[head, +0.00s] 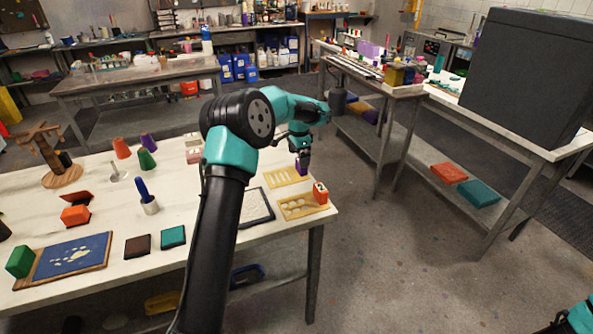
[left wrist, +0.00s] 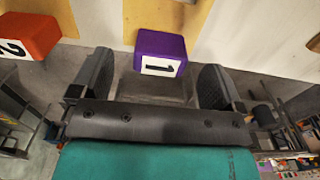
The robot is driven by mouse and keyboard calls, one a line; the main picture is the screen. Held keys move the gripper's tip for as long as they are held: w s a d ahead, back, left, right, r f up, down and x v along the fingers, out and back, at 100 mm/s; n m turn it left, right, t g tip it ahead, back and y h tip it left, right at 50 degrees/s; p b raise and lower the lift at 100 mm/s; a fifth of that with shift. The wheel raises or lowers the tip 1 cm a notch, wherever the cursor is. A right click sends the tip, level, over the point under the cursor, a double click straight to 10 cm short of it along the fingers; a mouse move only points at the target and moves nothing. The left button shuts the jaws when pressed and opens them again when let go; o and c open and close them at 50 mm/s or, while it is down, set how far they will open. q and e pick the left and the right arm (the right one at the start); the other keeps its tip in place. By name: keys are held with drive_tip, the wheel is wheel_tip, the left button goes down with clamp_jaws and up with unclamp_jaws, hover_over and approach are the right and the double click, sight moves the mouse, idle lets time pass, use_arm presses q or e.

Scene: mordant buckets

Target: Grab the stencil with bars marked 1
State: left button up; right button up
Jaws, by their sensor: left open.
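The stencil with bars (head: 287,178) is a tan board with slot cutouts lying near the table's right edge; part of it shows in the left wrist view (left wrist: 185,14). A purple block marked 1 (left wrist: 160,52) is at its near end in that view, and its purple also shows in the head view (head: 302,168). My left gripper (head: 303,158) is open over the purple block. In the left wrist view its fingers (left wrist: 157,62) stand on either side of the block, with visible gaps. My right gripper is out of view.
A second tan stencil (head: 294,207) with an orange block marked 2 (head: 320,193) lies close beside it. A black-framed white screen (head: 257,208) is left of it, partly behind my arm. Beyond the table's right edge is open floor (head: 400,240).

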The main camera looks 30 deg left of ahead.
use_arm(q)
drive_tip(key=shift+w+f, duration=0.1)
drive_tip(key=shift+f, duration=2.5)
drive_tip(key=shift+c, duration=0.2)
drive_tip(key=c, duration=1)
drive_tip(key=shift+o, duration=0.2)
wheel_tip(320, 180, up, 10)
drive_tip(key=shift+r, duration=0.1)
